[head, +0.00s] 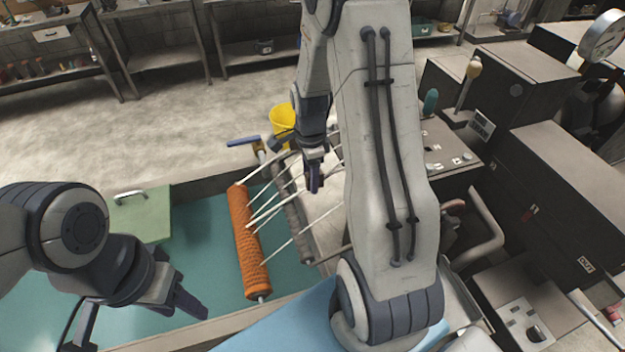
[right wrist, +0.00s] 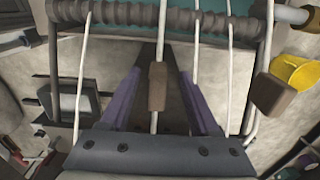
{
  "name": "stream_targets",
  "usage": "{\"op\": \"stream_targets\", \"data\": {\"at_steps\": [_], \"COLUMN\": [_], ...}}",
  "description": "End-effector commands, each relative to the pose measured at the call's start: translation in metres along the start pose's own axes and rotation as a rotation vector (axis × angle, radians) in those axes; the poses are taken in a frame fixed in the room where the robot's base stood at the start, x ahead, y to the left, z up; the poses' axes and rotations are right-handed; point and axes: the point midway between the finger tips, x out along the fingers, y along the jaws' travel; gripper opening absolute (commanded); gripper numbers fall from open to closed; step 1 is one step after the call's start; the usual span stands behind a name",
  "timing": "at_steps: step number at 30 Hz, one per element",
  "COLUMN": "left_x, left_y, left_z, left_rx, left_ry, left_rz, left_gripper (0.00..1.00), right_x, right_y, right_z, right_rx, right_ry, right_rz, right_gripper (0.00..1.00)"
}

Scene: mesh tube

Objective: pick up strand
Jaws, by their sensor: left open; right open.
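Several white strands (head: 262,217) run from the orange mesh tube (head: 247,240) up and right across the dark ribbed roller (head: 297,225). My right gripper (head: 313,180) is over the strands' right part. In the right wrist view my right gripper (right wrist: 160,105) is open. One strand with a brown end piece (right wrist: 157,85) appears between its fingers, apart from both; its depth relative to them is unclear. Other strands (right wrist: 83,70) pass on both sides, below the ribbed roller (right wrist: 150,15). My left gripper (head: 135,322) is open and empty at the lower left, away from the tube.
A teal surface (head: 200,270) lies under the tube, with a green board (head: 142,215) at its left. A yellow bucket (head: 282,118) stands behind the roller. Dark machine cabinets (head: 560,180) fill the right side.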

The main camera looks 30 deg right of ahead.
Motion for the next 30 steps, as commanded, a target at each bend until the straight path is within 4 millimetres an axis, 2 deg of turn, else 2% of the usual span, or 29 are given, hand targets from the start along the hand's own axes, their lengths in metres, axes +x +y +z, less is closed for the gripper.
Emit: {"op": "stream_targets", "data": {"at_steps": [3,9,17,21,22,30], "left_x": [-0.014,-0.017,-0.017,-0.017,-0.017,-0.016], "left_y": [0.001,0.001,0.001,0.001,0.001,0.001], "left_z": [-0.001,-0.001,-0.001,-0.001,-0.001,-0.001], "left_rx": [0.002,0.003,0.003,0.003,0.003,0.003], "left_ry": [0.000,0.000,0.000,0.000,0.000,0.000], "left_rz": [0.000,0.000,0.000,0.000,0.000,0.000], "left_gripper": [0.50,0.50,0.50,0.50,0.50,0.50], "right_x": [0.014,0.036,0.039,0.039,0.039,0.038], "right_y": [0.004,0.003,0.003,0.003,0.003,0.003], "right_z": [-0.004,-0.004,-0.004,-0.004,-0.004,-0.004], "right_rx": [0.001,-0.001,-0.001,-0.001,-0.001,-0.001], "right_ry": [-0.001,0.000,0.000,0.000,0.000,0.000], "right_rz": [0.008,0.003,0.000,0.000,0.000,0.000], "right_gripper": [0.62,0.62,0.62,0.09,0.00,0.00]}}
